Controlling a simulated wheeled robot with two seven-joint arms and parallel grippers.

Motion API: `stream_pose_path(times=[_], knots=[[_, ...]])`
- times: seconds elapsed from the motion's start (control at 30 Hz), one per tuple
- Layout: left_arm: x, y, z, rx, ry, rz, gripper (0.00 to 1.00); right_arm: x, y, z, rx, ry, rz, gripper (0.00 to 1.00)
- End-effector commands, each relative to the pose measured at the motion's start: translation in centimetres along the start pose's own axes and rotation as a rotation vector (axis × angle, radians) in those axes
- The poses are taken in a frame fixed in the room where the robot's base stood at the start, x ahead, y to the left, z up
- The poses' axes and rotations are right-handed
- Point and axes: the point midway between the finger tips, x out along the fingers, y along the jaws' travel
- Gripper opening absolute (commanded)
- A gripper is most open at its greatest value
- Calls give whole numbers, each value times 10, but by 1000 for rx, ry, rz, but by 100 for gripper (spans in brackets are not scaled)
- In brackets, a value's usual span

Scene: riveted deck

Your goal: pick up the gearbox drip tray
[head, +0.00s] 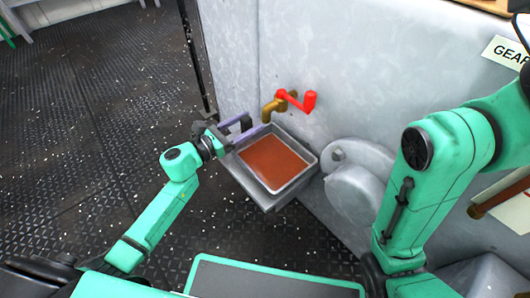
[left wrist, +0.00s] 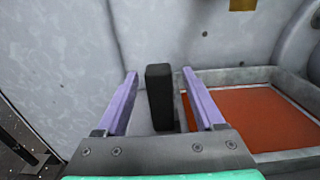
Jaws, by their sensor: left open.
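The gearbox drip tray (head: 298,181) is a grey metal square tray holding reddish-brown liquid. It sits against the grey housing below a brass tap. It also shows at the right in the left wrist view (left wrist: 240,75). A dark upright block (left wrist: 160,95), seemingly the tray's handle, stands at the tray's left side. My left gripper (head: 236,128) is open at the tray's far left corner, with its purple fingers either side of the block. The block looks nearer the right finger; I cannot tell whether they touch. My right gripper is out of view.
The brass tap (head: 270,110) with a red handle (head: 297,99) juts out above the tray's far edge. A round grey boss (head: 352,190) stands right of the tray. The grey housing (head: 370,70) rises behind. The dark deck (head: 90,130) at left is open.

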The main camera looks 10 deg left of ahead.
Motion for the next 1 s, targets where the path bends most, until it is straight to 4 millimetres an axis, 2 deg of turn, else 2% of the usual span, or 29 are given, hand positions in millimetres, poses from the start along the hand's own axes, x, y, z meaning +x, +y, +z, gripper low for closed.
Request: stream_pose_path(times=[0.07, 0.17, 0.2, 0.27, 1.0], knots=[[0, 0, 1, 0, 0, 0, 70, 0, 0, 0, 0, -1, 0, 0], [0, 0, 1, 0, 0, 0, 36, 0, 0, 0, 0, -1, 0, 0], [0, 0, 1, 0, 0, 0, 20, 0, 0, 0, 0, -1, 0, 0], [0, 0, 1, 0, -1, 0, 0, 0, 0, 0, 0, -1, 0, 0], [-1, 0, 0, 0, 0, -1, 0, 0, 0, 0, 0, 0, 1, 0]])
